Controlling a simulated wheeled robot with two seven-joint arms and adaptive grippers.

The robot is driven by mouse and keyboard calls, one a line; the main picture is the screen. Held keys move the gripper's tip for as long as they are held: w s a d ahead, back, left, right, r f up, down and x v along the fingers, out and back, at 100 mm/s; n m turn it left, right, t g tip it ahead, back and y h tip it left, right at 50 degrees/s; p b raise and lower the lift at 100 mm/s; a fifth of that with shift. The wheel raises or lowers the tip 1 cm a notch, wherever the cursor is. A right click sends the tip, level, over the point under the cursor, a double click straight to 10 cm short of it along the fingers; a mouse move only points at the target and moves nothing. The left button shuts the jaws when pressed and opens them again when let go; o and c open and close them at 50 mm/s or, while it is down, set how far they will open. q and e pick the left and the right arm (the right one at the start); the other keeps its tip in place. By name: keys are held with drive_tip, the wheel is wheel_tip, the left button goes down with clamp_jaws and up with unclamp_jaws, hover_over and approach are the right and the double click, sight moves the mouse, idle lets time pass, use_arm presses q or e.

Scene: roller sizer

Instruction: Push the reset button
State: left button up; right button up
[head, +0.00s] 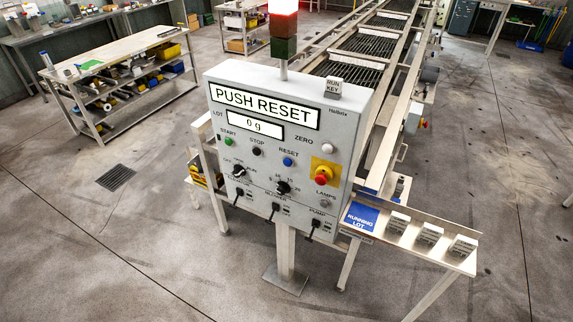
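The reset button (288,162) is a small blue round button on the front of the grey control panel (222,180), under the label RESET. The upper display (266,106) reads PUSH RESET and the lower display (255,125) reads 0 g. A green start button (229,142) and a black stop button (257,151) are to its left. A white zero button (327,149) and a red emergency stop (322,178) on a yellow plate are to its right. Neither of my grippers is in view.
Below the buttons are black rotary knobs (283,187) and several levers. A side shelf (455,258) at right holds a blue RUNNING LOT plate (361,217) and several small blocks. A signal tower (284,22) glows red on top. The roller conveyor (352,70) runs behind. Floor in front is clear.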

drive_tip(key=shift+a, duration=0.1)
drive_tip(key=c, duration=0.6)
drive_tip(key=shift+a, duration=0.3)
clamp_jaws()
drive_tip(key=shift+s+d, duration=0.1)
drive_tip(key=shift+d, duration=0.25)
